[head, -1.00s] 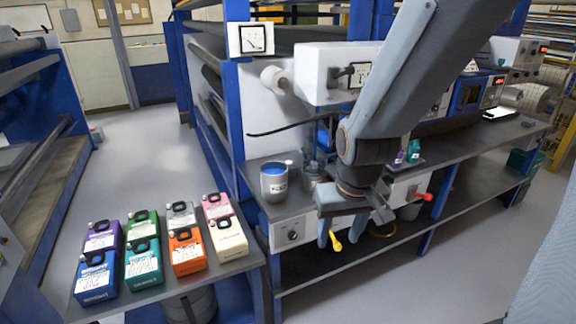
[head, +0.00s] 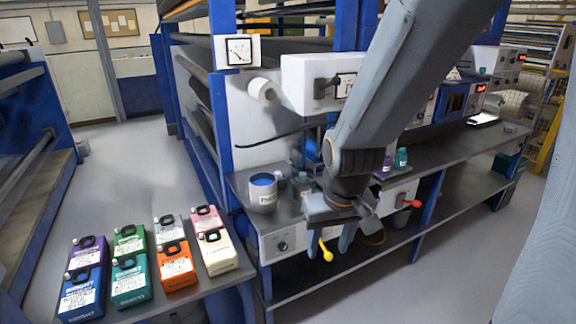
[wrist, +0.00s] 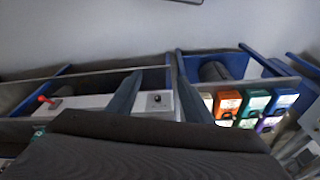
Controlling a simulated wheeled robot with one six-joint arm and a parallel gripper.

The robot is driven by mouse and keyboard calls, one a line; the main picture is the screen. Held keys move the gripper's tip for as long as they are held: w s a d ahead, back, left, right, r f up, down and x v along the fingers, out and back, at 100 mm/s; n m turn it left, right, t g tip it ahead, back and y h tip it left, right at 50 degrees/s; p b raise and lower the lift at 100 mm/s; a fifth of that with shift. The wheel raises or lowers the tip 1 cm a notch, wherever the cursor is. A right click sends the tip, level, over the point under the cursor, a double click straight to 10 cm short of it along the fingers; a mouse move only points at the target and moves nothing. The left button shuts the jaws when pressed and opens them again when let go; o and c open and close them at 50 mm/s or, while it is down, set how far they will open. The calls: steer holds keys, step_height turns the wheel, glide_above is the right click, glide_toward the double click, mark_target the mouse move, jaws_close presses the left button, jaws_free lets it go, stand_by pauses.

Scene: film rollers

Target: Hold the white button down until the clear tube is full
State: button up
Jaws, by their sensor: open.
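My gripper (head: 327,248) is open and empty, pointing down in front of the bench's white front panel. In the wrist view its two dark fingers (wrist: 155,82) stand apart, with the panel's dark round knob (wrist: 157,99) showing between them. The same knob shows in the head view (head: 283,245), left of the fingers. I cannot make out a white button or a clear tube for certain in either view. My arm and wrist hide part of the bench top and panel.
A yellow-tipped lever (head: 326,252) and a red-tipped lever (head: 412,203) project from the bench front. A white can with blue contents (head: 263,193) stands on the bench. Several coloured jugs (head: 130,282) stand on the shelf at left.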

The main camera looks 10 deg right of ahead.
jaws_close()
stand_by(1.5)
